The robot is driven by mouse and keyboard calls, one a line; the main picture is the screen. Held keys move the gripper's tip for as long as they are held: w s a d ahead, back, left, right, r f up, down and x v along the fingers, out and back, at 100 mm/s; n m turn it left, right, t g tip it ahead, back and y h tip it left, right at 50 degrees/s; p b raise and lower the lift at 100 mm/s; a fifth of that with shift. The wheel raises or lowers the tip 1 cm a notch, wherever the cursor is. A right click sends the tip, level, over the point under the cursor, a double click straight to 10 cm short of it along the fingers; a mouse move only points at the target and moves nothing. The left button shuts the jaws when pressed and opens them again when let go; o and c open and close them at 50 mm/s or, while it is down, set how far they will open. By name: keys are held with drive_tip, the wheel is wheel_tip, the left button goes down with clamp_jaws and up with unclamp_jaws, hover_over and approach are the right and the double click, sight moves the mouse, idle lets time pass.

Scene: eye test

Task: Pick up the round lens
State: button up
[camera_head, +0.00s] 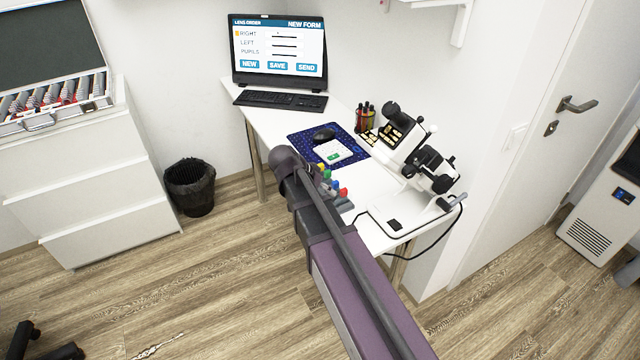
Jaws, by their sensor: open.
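I cannot pick out a single round lens. An open lens case (40,122) with rows of small, thin pieces lies on the white drawer cabinet at the left; the pieces are too small to tell apart. My arm (350,265) reaches up from the bottom right across the middle, over the near part of the white desk. My gripper does not show; the arm's far end is a dark rounded joint, left of the small coloured items (333,185) on the desk. The arm covers part of the desk.
A black bin (190,187) stands between cabinet (90,190) and desk. Floor at lower left is mostly clear.

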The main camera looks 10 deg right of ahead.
drive_tip(key=w+a+m+t+h+b, duration=0.3)
drive_tip(key=w+a+m+h+b, duration=0.2)
drive_tip(key=w+a, duration=0.4)
drive_tip(key=shift+w+m+b, duration=0.75)
drive_tip(key=shift+w+m, duration=0.05)
drive_tip(key=shift+f, duration=0.15)
drive_tip(key=b+x, duration=0.3)
drive_tip(key=x, duration=0.5)
drive_tip(key=shift+w+d, duration=0.15)
drive_tip(key=shift+d, duration=0.15)
drive_tip(key=shift+d, duration=0.1)
drive_tip(key=shift+w+b+x, duration=0.15)
drive_tip(key=shift+b+x, duration=0.35)
drive_tip(key=shift+x, duration=0.75)
drive_tip(key=shift+w+b+x, duration=0.15)
drive_tip(key=shift+b+x, duration=0.3)
drive_tip(key=shift+x, duration=0.85)
drive_tip(key=shift+r, duration=0.2)
